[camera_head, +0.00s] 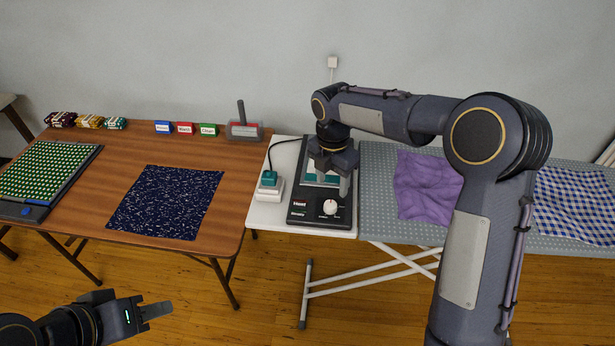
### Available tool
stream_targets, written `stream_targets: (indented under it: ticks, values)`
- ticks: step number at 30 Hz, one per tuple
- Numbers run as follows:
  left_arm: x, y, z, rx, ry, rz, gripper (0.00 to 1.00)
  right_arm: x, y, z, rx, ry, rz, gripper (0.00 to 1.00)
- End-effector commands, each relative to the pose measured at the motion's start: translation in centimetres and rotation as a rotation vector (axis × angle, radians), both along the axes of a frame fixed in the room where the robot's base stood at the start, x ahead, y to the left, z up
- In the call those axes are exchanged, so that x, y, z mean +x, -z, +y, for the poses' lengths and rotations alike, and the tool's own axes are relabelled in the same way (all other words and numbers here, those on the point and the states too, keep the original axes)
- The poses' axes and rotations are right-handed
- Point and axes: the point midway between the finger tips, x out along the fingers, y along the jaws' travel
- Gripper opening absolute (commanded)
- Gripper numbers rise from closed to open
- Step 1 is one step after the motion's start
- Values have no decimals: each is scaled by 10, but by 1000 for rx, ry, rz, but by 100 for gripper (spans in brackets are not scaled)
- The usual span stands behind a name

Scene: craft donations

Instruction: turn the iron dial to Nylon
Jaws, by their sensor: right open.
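A round white dial (330,208) sits on the front panel of a black unit (299,196). Small markings surround it, too small to read, so I cannot tell its setting. My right gripper (331,179) points down over the unit, open, just behind the dial in the picture. I cannot tell whether it touches anything. It partly hides a teal and white part (320,178) on the unit. A teal and white device (269,183) stands left of the unit. My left gripper (157,311) is low at the left, away from the tables; its jaw gap is not clear.
The unit rests on a white table (267,215) beside a grey ironing board (379,205) with purple cloth (424,186) and checked cloth (575,205). A brown table (225,200) at left holds dark speckled fabric (166,202) and small coloured label blocks (186,128).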

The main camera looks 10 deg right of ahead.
Motion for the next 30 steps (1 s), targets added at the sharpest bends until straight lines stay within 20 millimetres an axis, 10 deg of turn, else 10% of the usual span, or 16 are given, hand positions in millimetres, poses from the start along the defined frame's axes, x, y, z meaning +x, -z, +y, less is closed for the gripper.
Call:
stream_targets:
  ticks: [18, 30]
  values:
    - [0, -12, 0, 0, 0, 0, 36, 0, 76, 0, -7, -40, 11, 53]
    - [0, -12, 0, 0, 0, 0, 36, 0, 82, 0, -5, -39, 7, 48]
